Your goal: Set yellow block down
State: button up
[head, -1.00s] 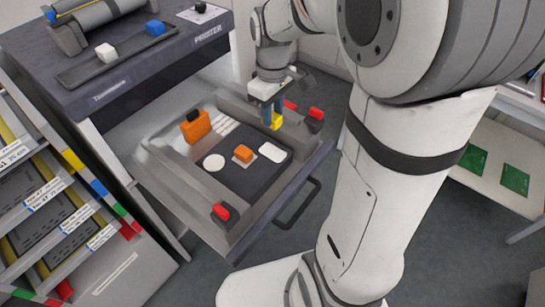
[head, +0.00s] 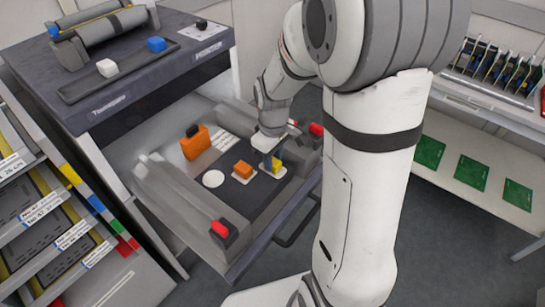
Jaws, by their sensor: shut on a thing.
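The yellow block (head: 277,166) is between the jaws of my gripper (head: 273,163), low over the white rounded pad (head: 277,173) at the right of the drawer's dark inner plate (head: 249,205). I cannot tell whether the block touches the pad. My gripper is shut on the block, and its fingers hide part of it. An orange block (head: 242,169) sits on a white pad just left of it. A round white pad (head: 213,179) lies bare further left.
The open drawer (head: 238,262) has red-tipped clamps (head: 220,229) at its corners. An orange piece with a black top (head: 195,142) stands at the back. A label rack stands left.

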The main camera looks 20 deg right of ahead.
jog(key=shift+f, duration=0.15)
jog(key=o, duration=1)
notch_tip(320, 180, up, 11)
jog(key=p, duration=0.1)
jog(key=s+m, duration=0.2)
jog(key=s, duration=0.2)
jog(key=s+r+m+t, duration=0.1)
jog(key=s+m, duration=0.1)
jog(key=s, duration=0.3)
jog(key=s+m+t, duration=0.1)
jog(key=s+m, duration=0.2)
jog(key=s, duration=0.1)
jog(key=shift+s+a+r, duration=0.15)
jog(key=shift+s+r, duration=0.1)
jog(key=shift+r, duration=0.15)
